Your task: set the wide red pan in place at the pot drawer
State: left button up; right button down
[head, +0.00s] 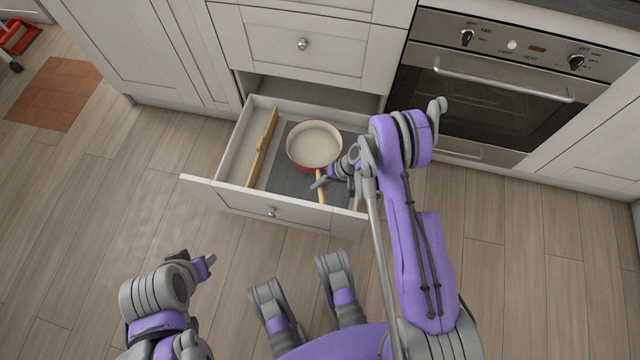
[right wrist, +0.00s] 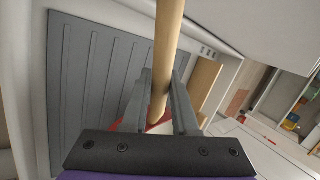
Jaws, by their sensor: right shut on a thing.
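The wide red pan (head: 315,147) has a cream inside and a wooden handle (head: 321,192). It is over the grey ribbed mat (head: 290,183) in the open pot drawer (head: 228,195). Whether its base touches the mat I cannot tell. My right gripper (head: 324,183) is shut on the handle, which points toward the drawer front. In the right wrist view the handle (right wrist: 168,45) runs between the fingers (right wrist: 160,100), and only a red sliver of the pan shows below. My left gripper (head: 207,266) is low at the left, away from the drawer; its jaws are unclear.
A wooden divider (head: 263,145) stands along the drawer's left part, with a bare strip left of it. My right arm hides the drawer's right side. The oven (head: 490,95) stands to the right. An orange floor mat (head: 55,93) lies far left.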

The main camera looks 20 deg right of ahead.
jog(key=shift+f+b, duration=0.1)
jog(key=shift+b, duration=0.3)
jog(key=shift+w+d+f+b, duration=0.1)
jog(key=shift+w+f+b, duration=0.05)
jog(key=shift+f+b, duration=0.45)
jog(key=shift+w+d+f+b, duration=0.1)
jog(key=shift+f+b, duration=0.35)
jog(key=shift+f, duration=0.1)
jog(key=f, duration=0.2)
jog(key=shift+w+d+f+b, duration=0.2)
jog(key=shift+w+f+b, duration=0.1)
jog(key=shift+f, duration=0.05)
jog(key=shift+w+d+f, duration=0.15)
jog(key=shift+w+d, duration=0.3)
jog(key=shift+w, duration=0.2)
jog(key=shift+w+d+f, duration=0.15)
jog(key=shift+w+d, duration=0.25)
jog(key=shift+w, duration=0.25)
jog(key=shift+w+d+f, duration=0.15)
jog(key=shift+w+f, duration=0.1)
jog(key=shift+f, duration=1.2)
